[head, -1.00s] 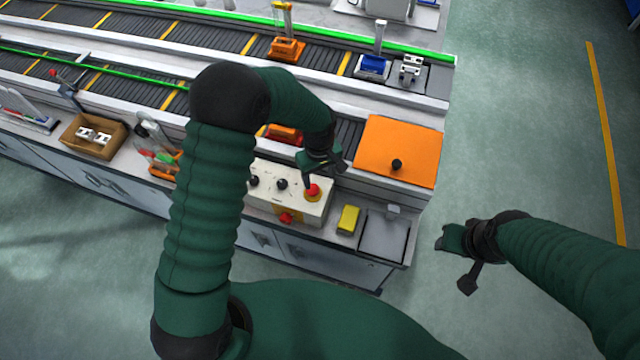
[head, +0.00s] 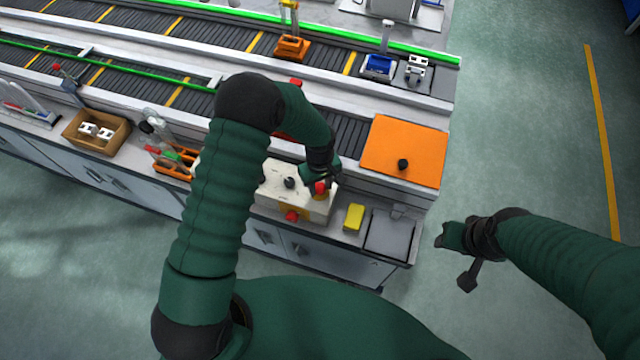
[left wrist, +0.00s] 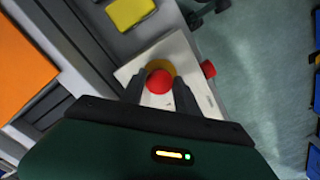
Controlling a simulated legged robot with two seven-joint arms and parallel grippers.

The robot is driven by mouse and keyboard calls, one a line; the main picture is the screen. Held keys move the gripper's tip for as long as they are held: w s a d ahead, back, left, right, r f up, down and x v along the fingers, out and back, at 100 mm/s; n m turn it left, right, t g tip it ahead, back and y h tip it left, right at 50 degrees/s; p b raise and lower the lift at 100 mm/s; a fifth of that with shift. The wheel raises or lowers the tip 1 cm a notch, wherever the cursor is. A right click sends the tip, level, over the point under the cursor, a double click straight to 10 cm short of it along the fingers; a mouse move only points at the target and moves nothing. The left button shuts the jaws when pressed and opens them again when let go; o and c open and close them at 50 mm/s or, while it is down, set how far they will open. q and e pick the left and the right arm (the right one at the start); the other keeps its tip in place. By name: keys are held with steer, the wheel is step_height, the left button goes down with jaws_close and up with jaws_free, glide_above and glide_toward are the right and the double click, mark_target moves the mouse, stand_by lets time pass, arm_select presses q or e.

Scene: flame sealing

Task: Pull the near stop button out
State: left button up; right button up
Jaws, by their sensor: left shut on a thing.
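A white control box (head: 274,183) stands on the near ledge of the bench. A red stop button (head: 320,187) with a yellow ring is on its top, at the right end. A second red knob (head: 292,215) is on the box's front side. My left gripper (head: 318,184) is down at the top button. In the left wrist view the red button (left wrist: 159,81) sits between the two dark fingers, which are shut on it. The arm hides part of the box in the head view. My right gripper (head: 455,260) hangs over the floor, away from the bench; its jaw state is unclear.
A yellow block (head: 354,217) and a grey plate (head: 389,235) lie right of the box. An orange panel (head: 403,150) with a black knob is behind them. A brown bin (head: 97,131) stands left. Open floor (head: 530,120) lies to the right.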

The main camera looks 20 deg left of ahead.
arm_select(q)
steer(key=shift+w+a, duration=0.25)
steer(key=shift+a, duration=0.2)
jaws_close()
steer(key=shift+d+r, duration=0.2)
steer(key=shift+d, duration=0.25)
steer(key=shift+w+r, duration=0.15)
steer(key=shift+r, duration=0.3)
steer(key=shift+a+r, duration=0.1)
steer(key=shift+r, duration=0.1)
steer(key=shift+w+a, duration=0.15)
steer(key=shift+a, duration=0.05)
steer(key=o, duration=0.7)
jaws_free()
steer(key=o, duration=0.4)
steer(key=shift+s+d, duration=0.1)
steer(key=shift+s, duration=0.1)
steer(key=shift+f, duration=0.1)
arm_select(e)
steer(key=shift+w+r, duration=0.2)
